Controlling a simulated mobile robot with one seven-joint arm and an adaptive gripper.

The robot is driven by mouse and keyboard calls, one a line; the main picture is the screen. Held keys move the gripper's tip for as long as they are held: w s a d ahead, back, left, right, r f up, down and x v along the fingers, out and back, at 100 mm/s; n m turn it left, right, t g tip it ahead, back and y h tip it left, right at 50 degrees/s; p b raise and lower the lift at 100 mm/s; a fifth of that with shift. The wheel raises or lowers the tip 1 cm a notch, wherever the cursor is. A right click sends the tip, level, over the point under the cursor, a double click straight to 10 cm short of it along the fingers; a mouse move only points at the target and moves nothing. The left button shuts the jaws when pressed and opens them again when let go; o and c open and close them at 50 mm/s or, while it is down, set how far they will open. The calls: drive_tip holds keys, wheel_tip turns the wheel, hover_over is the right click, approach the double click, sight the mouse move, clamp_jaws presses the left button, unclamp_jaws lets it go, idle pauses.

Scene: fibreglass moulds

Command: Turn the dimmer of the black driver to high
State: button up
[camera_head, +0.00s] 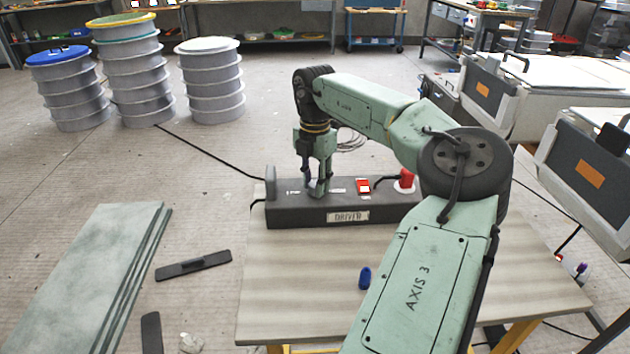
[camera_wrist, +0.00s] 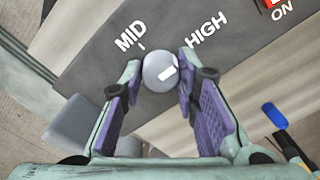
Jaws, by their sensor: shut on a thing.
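The black driver (camera_head: 290,214) is a long dark box labelled DRIVER on the wooden table. Its dimmer is a round pale grey knob (camera_wrist: 154,66) with a white pointer line, seen in the wrist view between printed MID and HIGH labels. The pointer line slants up and to the right, roughly toward HIGH. My gripper (camera_head: 317,188) points down over the left part of the driver's top. In the wrist view my gripper (camera_wrist: 160,70) has its purple-padded fingers on either side of the knob, shut on it. In the head view the fingers mostly hide the knob.
A red switch (camera_head: 363,186) marked ON and a red plug (camera_head: 406,179) sit right of my gripper on the driver. A blue piece (camera_head: 365,278) lies on the bare wooden table (camera_head: 290,290). Grey panels (camera_head: 95,265) lie to the left.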

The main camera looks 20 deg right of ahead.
drive_tip(key=o, duration=1.2)
drive_tip(key=shift+c, duration=0.2)
wheel_tip(320, 180, up, 12)
